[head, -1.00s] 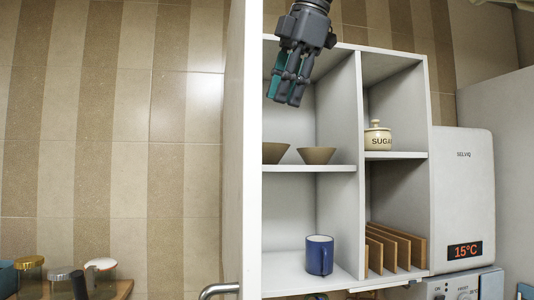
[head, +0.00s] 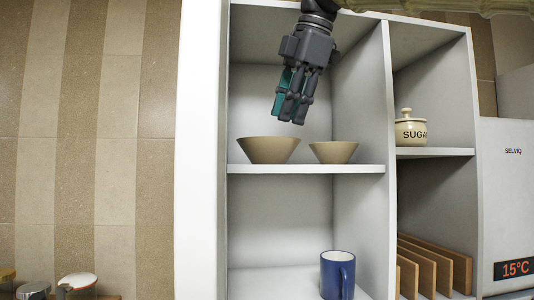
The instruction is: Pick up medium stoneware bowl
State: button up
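Two tan stoneware bowls stand upright on the upper-left shelf in the head view. The left bowl (head: 268,150) is wider and the right bowl (head: 333,153) is smaller; I cannot tell for certain which one is the medium bowl. My gripper (head: 289,119) points down above and between the two bowls, apart from both. Its dark fingers with teal pads look close together and hold nothing visible. The viewing angle does not show the gap between them.
A white upright panel (head: 200,150) borders the shelf unit (head: 307,169) on the left. A divider (head: 391,150) stands right of the bowls. The sugar pot (head: 410,130) is beyond it. A blue mug (head: 337,275) and wooden boards (head: 432,268) are below.

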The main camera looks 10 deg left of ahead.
aim_at(278, 149)
jog(key=w+f, duration=0.1)
jog(key=f, duration=0.1)
jog(key=shift+w+f, duration=0.3)
jog(key=shift+w, duration=0.05)
jog(key=shift+s+a+f+p, duration=0.1)
jog(key=shift+a+f+p, duration=0.2)
jog(key=shift+p, duration=0.2)
jog(key=p+x, duration=0.1)
jog(key=x, duration=0.3)
jog(key=shift+a+f+p, duration=0.15)
jog(key=shift+a+p, duration=0.15)
jog(key=shift+p, duration=0.05)
jog(key=shift+s, duration=0.1)
jog(key=shift+c, duration=0.2)
jog(key=shift+f, duration=0.1)
grip_shut()
